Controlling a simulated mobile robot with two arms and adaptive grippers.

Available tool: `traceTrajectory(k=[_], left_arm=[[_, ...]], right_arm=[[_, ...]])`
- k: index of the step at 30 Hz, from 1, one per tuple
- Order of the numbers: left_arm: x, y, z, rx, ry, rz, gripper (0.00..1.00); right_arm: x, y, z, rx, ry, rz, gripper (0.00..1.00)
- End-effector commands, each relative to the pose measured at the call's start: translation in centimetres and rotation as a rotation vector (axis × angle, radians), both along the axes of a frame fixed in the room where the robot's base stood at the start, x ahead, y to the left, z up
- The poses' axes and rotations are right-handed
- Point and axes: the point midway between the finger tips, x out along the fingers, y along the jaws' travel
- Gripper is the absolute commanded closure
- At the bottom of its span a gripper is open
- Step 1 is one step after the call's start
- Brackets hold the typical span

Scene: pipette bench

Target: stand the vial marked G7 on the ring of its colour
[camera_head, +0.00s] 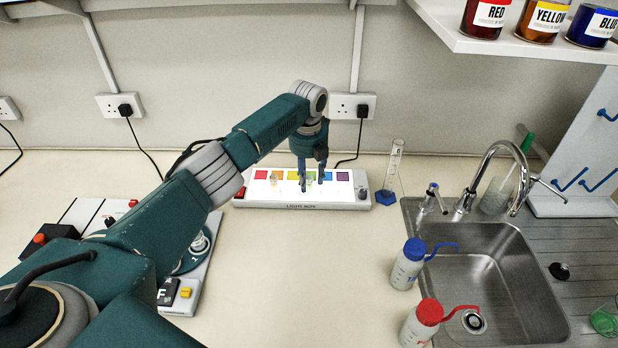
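My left gripper (312,180) hangs over the middle of the light box (253,201), fingers pointing down and apart. A small yellow-green patch (311,177) shows between the fingers; I cannot tell whether it is a vial or part of the box's colour row. A small orange-tinted thing, perhaps a vial (275,180), stands on the box to the left of the gripper. Coloured squares run along the back of the box, from red (260,174) at left to purple (343,176) at right. No G7 mark or rings can be read at this size. My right gripper is not in view.
A measuring cylinder (393,168) on a blue foot stands just right of the box. A blue-capped bottle (406,269) and a red-capped bottle (420,326) stand left of the sink (502,275). The bench (310,265) before the box is clear.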

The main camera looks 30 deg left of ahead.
Motion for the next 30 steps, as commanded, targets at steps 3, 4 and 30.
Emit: traceTrajectory(k=[3,4,30], left_arm=[[0.1,-0.1,1.7,0.0,-0.007,-0.002,0.62],[0.0,0.0,2.3,0.0,-0.007,-0.002,0.62],[-1.0,-0.4,11.8,0.0,-0.001,0.0,0.62]], right_arm=[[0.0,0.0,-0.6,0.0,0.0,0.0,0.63],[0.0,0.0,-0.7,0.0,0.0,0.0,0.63],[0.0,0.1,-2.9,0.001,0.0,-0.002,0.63]])
